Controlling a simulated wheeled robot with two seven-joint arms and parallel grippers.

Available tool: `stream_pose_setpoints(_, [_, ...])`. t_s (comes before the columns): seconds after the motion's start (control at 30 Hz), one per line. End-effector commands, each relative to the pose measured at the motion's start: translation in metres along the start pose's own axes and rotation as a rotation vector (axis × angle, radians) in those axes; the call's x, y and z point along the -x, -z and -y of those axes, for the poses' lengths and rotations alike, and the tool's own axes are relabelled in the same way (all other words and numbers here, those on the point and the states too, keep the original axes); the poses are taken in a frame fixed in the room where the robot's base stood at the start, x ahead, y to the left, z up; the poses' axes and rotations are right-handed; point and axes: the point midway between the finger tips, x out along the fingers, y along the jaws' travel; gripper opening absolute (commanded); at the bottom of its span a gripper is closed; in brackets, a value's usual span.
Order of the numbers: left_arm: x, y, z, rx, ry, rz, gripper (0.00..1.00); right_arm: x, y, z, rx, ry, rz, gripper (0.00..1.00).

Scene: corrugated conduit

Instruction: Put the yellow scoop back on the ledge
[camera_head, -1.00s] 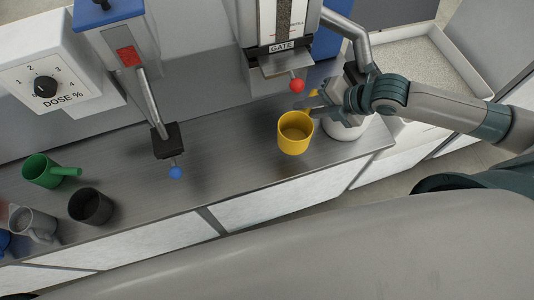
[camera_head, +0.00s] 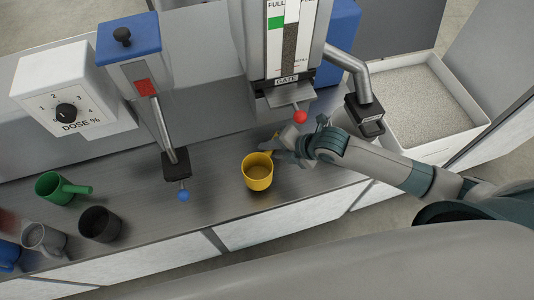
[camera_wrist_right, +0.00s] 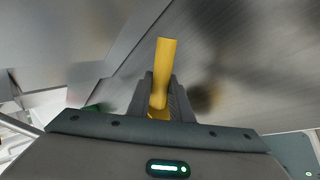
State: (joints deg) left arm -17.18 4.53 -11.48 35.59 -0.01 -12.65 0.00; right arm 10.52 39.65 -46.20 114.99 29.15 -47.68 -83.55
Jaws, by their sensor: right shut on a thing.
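The yellow scoop (camera_head: 258,172) is upright at the front middle of the grey metal ledge (camera_head: 215,205); I cannot tell whether it touches the surface or hangs just above it. My right gripper (camera_head: 277,146) is shut on its handle, behind and to the right of the cup. In the right wrist view the yellow handle (camera_wrist_right: 165,60) stands between the two fingers (camera_wrist_right: 160,98), and the cup is hidden. My left gripper is not in view.
A green scoop (camera_head: 50,187), a dark cup (camera_head: 99,224) and a grey scoop (camera_head: 42,239) stand at the left. A spout with a blue knob (camera_head: 184,196) and the gate with a red knob (camera_head: 300,117) overhang the ledge. A white tray of granules (camera_head: 425,105) is at the right.

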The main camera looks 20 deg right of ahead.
Motion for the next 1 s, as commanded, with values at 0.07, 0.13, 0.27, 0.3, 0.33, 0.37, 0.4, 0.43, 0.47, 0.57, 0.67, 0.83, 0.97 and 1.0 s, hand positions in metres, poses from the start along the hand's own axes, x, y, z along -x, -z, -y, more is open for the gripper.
stream_pose_setpoints(0.07, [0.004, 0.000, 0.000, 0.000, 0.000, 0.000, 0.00, -0.005, 0.004, -0.003, -0.002, -0.002, -0.001, 0.00])
stream_pose_setpoints(0.13, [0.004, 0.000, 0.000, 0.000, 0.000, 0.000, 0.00, -0.008, 0.005, -0.002, -0.001, 0.000, 0.000, 0.00])
stream_pose_setpoints(0.27, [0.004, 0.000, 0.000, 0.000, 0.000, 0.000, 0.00, -0.010, 0.005, -0.002, 0.000, 0.000, 0.000, 0.00])
stream_pose_setpoints(0.3, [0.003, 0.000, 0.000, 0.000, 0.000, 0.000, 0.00, -0.009, 0.005, -0.002, 0.000, -0.001, 0.000, 0.00])
stream_pose_setpoints(0.33, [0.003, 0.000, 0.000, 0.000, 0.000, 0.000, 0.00, -0.009, 0.005, -0.002, 0.000, -0.001, 0.000, 0.00])
stream_pose_setpoints(0.37, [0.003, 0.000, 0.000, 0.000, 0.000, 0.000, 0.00, -0.009, 0.005, -0.002, 0.000, -0.001, 0.000, 0.00])
stream_pose_setpoints(0.4, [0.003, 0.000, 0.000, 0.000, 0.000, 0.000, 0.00, -0.009, 0.005, -0.002, 0.000, -0.001, 0.000, 0.00])
stream_pose_setpoints(0.43, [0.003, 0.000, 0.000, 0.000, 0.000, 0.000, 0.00, -0.009, 0.005, -0.002, 0.000, -0.001, 0.000, 0.00])
stream_pose_setpoints(0.47, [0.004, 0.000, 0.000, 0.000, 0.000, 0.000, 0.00, -0.009, 0.005, -0.002, 0.000, -0.001, 0.000, 0.00])
stream_pose_setpoints(0.57, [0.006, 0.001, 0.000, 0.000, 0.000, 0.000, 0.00, -0.012, 0.005, 0.000, -0.001, 0.000, 0.000, 0.00])
stream_pose_setpoints(0.67, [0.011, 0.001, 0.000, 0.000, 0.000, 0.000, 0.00, -0.018, 0.006, 0.006, -0.003, 0.000, -0.001, 0.00])
stream_pose_setpoints(0.83, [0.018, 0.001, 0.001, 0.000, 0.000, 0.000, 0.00, -0.032, 0.006, 0.020, -0.002, 0.000, 0.000, 0.00])
stream_pose_setpoints(0.97, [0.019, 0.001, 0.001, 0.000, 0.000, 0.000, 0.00, -0.037, 0.005, 0.025, 0.000, -0.001, 0.001, 0.00])
stream_pose_setpoints(1.0, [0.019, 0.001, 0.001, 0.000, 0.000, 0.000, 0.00, -0.038, 0.005, 0.025, 0.001, -0.002, 0.001, 0.00])
